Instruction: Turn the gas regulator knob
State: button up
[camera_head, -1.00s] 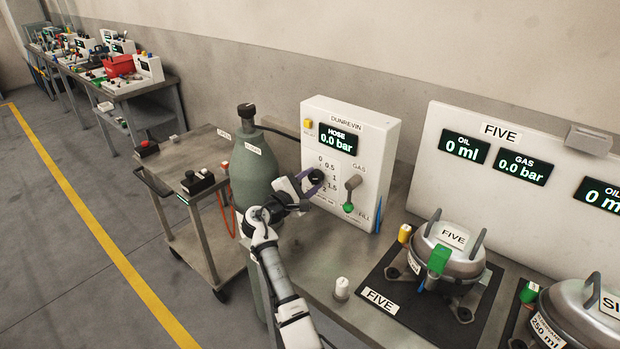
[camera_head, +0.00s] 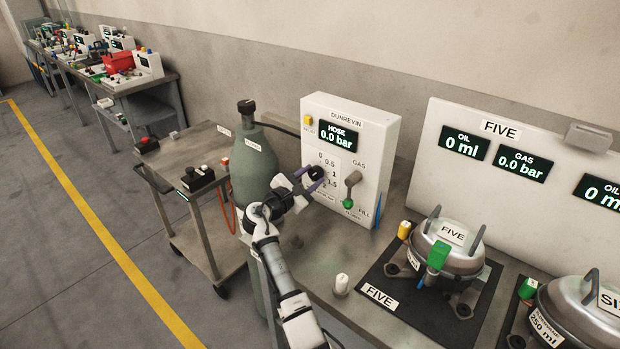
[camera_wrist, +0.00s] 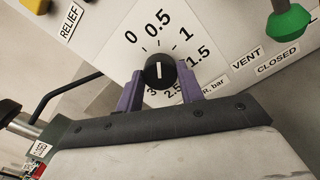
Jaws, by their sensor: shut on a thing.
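The regulator knob (camera_head: 316,172) is a round black knob on the white DUNREVIN panel (camera_head: 374,130). In the wrist view the knob (camera_wrist: 159,68) shows a white mark, roughly vertical in the picture, inside a printed scale with 0, 0.5, 1, 1.5 and more. My gripper (camera_wrist: 160,80) is shut on the knob, one purple finger on each side. In the head view my gripper (camera_head: 313,176) reaches the panel from the lower left. The HOSE display (camera_head: 338,138) reads 0.0 bar. Some lower scale numbers are partly hidden by the fingers.
A grey lever with a green end (camera_head: 350,190) stands right of the knob. A yellow RELIEF button (camera_head: 308,119) is at the panel's upper left. A green gas cylinder (camera_head: 252,165) stands close left of my arm. A white-topped knob (camera_head: 341,284) is on the bench.

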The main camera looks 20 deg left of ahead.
jog(key=o, duration=1)
jog(key=b+v, duration=0.4)
jog(key=v, duration=1)
